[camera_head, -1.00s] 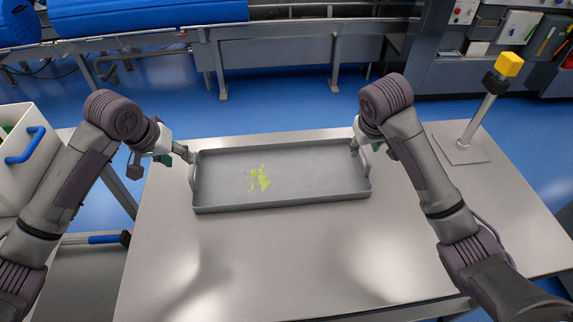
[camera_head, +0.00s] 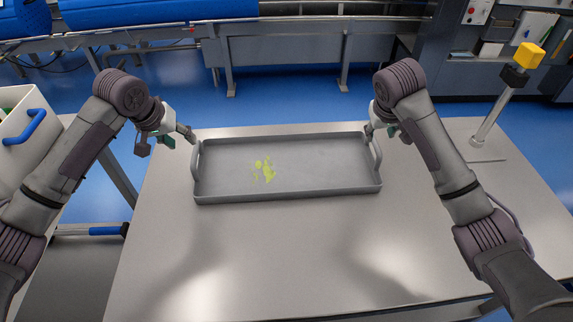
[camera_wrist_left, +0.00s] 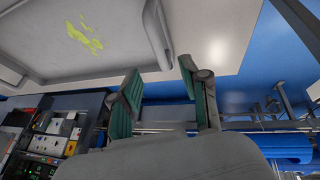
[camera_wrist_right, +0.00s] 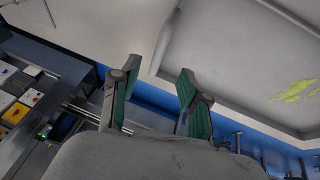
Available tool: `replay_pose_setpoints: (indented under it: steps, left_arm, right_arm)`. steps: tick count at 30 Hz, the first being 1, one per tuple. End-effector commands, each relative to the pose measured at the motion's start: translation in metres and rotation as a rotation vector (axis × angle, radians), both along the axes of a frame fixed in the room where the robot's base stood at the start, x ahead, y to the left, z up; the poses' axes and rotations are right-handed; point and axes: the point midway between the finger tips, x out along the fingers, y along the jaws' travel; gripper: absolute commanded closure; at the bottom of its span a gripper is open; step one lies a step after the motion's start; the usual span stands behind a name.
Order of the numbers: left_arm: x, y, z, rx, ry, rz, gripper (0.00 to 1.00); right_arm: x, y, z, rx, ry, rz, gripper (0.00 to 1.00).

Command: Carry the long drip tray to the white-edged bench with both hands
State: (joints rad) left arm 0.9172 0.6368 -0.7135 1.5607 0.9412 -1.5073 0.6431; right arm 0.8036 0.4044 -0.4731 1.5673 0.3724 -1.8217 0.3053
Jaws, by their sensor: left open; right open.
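The long drip tray (camera_head: 300,194) is grey and shallow, with a yellow-green splash on its floor and a raised handle at each end. It lies flat on a grey steel table (camera_head: 260,250). My left gripper (camera_head: 190,137) is open near the tray's left handle (camera_head: 195,162). The left wrist view shows that handle (camera_wrist_left: 157,35) just beyond the parted fingers (camera_wrist_left: 160,75). My right gripper (camera_head: 371,131) is open near the right handle (camera_head: 376,152). The right wrist view shows that handle (camera_wrist_right: 166,42) beyond the parted fingers (camera_wrist_right: 158,76). I cannot identify a white-edged bench.
A post with a yellow top (camera_head: 528,55) stands on the table's right side. A white bin with a blue handle (camera_head: 22,127) is at the left. A conveyor with blue rolls (camera_head: 150,12) runs behind, across blue floor (camera_head: 285,97). The table's front is clear.

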Motion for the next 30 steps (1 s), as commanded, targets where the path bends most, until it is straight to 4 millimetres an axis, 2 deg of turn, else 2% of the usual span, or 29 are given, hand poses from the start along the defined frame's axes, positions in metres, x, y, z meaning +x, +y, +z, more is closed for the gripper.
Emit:
replay_pose_setpoints:
  steps: [1, 6, 13, 18, 27, 28, 30]
  left_arm:
    - [0.003, -0.002, -0.011, -0.001, 0.004, 0.001, 0.54]
    - [0.016, -0.008, -0.041, 0.000, 0.004, 0.000, 0.54]
    - [0.030, -0.014, -0.071, 0.000, 0.002, 0.001, 0.54]
    - [0.034, -0.015, -0.081, 0.000, 0.000, 0.001, 0.54]
    - [0.035, -0.015, -0.082, 0.000, 0.000, -0.001, 0.54]
    - [0.035, -0.015, -0.082, 0.000, 0.000, -0.001, 0.56]
    - [0.035, -0.015, -0.082, 0.000, 0.000, 0.000, 0.68]
  right_arm:
    - [0.003, -0.003, -0.011, -0.001, 0.005, -0.001, 0.55]
    - [0.016, -0.008, -0.041, -0.001, 0.004, -0.001, 0.55]
    - [0.030, -0.013, -0.071, 0.000, 0.001, 0.000, 0.55]
    - [0.034, -0.015, -0.081, 0.000, 0.000, 0.001, 0.55]
    - [0.035, -0.015, -0.082, 0.000, -0.001, 0.001, 0.55]
    - [0.035, -0.015, -0.082, 0.000, -0.001, 0.001, 0.56]
    - [0.035, -0.015, -0.082, 0.000, -0.001, 0.001, 0.68]
